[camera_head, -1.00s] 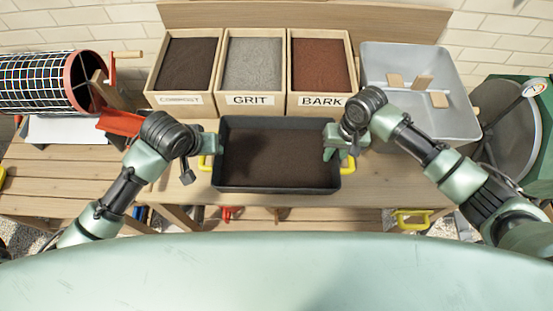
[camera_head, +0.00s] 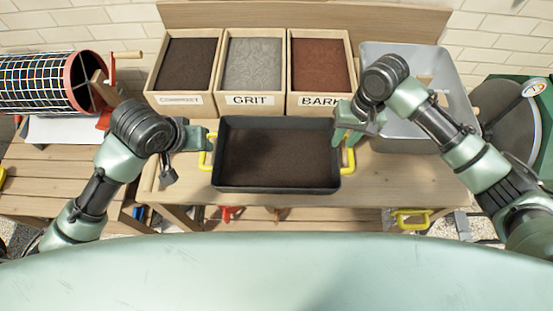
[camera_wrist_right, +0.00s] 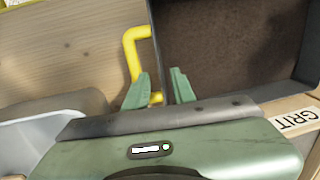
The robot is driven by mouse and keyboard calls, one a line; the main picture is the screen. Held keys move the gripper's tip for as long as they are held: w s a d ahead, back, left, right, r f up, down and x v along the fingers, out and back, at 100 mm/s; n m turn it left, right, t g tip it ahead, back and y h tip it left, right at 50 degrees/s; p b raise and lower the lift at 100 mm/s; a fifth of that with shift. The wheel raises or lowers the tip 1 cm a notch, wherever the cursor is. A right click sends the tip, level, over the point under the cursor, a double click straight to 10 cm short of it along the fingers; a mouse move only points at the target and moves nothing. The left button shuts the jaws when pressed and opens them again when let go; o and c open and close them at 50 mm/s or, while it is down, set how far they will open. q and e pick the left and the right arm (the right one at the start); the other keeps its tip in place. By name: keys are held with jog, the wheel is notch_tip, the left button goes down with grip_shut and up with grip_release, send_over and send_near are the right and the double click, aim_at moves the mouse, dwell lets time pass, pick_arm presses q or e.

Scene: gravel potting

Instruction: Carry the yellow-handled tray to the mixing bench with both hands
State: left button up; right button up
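The dark tray (camera_head: 275,189) holds brown mix and rests on the wooden bench in front of the labelled boxes. Its yellow handles stick out at the left (camera_head: 204,163) and right (camera_head: 349,161). My right gripper (camera_head: 343,133) is at the far end of the right handle. In the right wrist view its fingers (camera_wrist_right: 161,77) are apart, near the yellow handle (camera_wrist_right: 131,53) and the tray's side wall, closed on nothing visible. My left gripper (camera_head: 208,138) is at the far end of the left handle; its finger gap is hidden.
Boxes marked compost (camera_head: 180,100), grit (camera_head: 252,100) and bark (camera_head: 320,100) stand close behind the tray. A grey tub (camera_head: 455,115) stands at the right, partly behind my right arm. A mesh drum (camera_head: 35,82) sits at the left. Bare bench shows in front of the tray.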

jog(key=shift+d+r, duration=0.2)
jog(key=shift+r, duration=1.3)
